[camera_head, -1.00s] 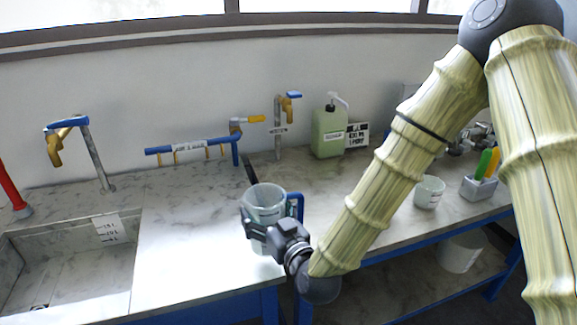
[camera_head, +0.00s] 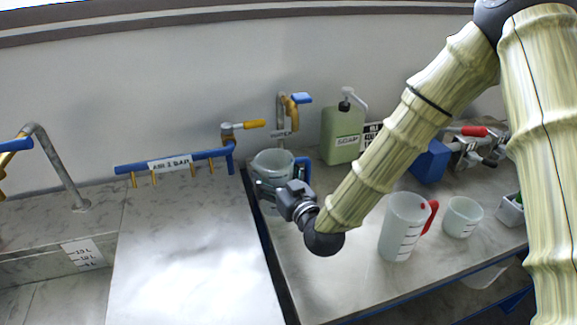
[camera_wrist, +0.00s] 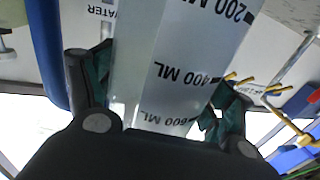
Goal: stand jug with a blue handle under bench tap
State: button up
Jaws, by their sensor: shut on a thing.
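The jug with a blue handle (camera_head: 272,166) is at the back of the bench, its blue handle on the right. My gripper (camera_head: 268,190) is shut on its side. In the wrist view the translucent jug wall (camera_wrist: 170,70), with its ML marks, stands between my two fingers. The bench tap (camera_head: 290,105), a brass spout with a blue lever and a WATER label, rises right behind the jug. The jug looks upright, below and slightly left of the spout. My gripper hides its lower part, so I cannot tell whether it touches the bench.
A blue rail (camera_head: 180,163) with a yellow-handled valve is at left. A green soap bottle (camera_head: 342,133) stands right of the tap. A red-handled jug (camera_head: 402,228) and a white beaker (camera_head: 462,217) stand at right. The bench front is clear.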

jog(key=w+d+f+p, duration=0.2)
jog(key=w+f+p, duration=0.2)
jog(key=w, duration=0.7)
jog(key=shift+w+d+f, duration=0.15)
jog(key=shift+d+f, duration=0.15)
jog(key=shift+f, duration=0.15)
jog(key=shift+f, duration=0.1)
jog(key=o, duration=1.1)
jog(key=b+v, duration=0.3)
jog(key=v, duration=0.9)
